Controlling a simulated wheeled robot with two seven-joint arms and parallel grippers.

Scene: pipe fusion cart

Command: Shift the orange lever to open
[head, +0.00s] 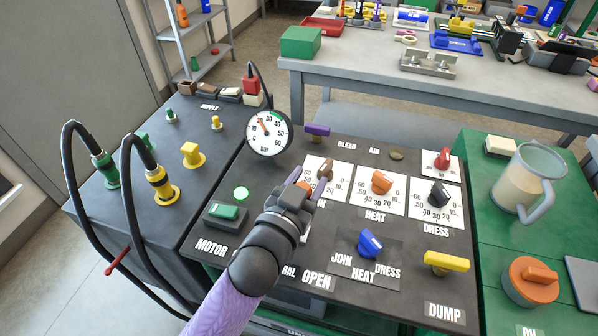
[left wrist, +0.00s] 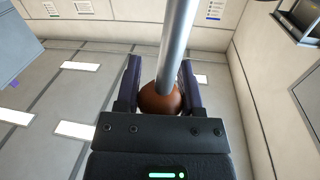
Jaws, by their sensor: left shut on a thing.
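The orange lever shows in the left wrist view as a grey metal rod (left wrist: 178,45) with a brown-orange ball knob (left wrist: 160,100). My left gripper (head: 308,183) reaches over the black panel from the bottom of the head view. In the left wrist view its two dark fingers (left wrist: 160,82) are on either side of the knob, shut on it. In the head view my gripper and wrist hide most of the lever. The white OPEN label (head: 318,281) is on the panel below and right of my wrist; the label left of it is partly covered. My right gripper is not in view.
Near my gripper are a brown dial knob (head: 325,169), an orange HEAT knob (head: 381,182), a blue selector (head: 370,242), a green MOTOR button (head: 225,212) and a gauge (head: 268,132). A yellow DUMP handle (head: 446,262) is at right. Black hoses (head: 80,150) arch at left.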

